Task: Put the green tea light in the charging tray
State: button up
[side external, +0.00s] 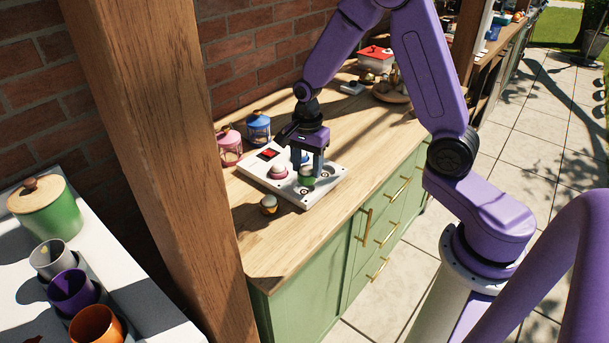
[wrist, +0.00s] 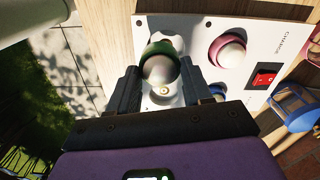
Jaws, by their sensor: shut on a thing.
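The green tea light (side external: 306,182), with a green ring and a pale dome, is between the fingers of my gripper (side external: 312,171). In the wrist view the green tea light (wrist: 158,47) sits between the two dark fingertips (wrist: 158,72). It is over the front part of the white charging tray (side external: 316,193); I cannot tell whether it touches the tray. The tray (wrist: 270,32) has round sockets, a red switch and the word CHARGE. A pink tea light (side external: 278,172) sits in the tray. A blue one (side external: 304,157) is partly hidden by my gripper.
A pink lantern (side external: 230,147) and a blue lantern (side external: 258,128) stand behind the tray. A wooden post (side external: 165,150) rises at the left. The front counter is mostly clear.

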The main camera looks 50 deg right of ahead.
jog(key=shift+w+f, duration=0.3)
jog(key=shift+f, duration=0.05)
jog(key=shift+w+f, duration=0.1)
jog(key=shift+f, duration=1.55)
jog(key=shift+f, duration=0.2)
jog(key=o, duration=1)
notch_tip(320, 180, up, 11)
jog(key=shift+r, duration=0.75)
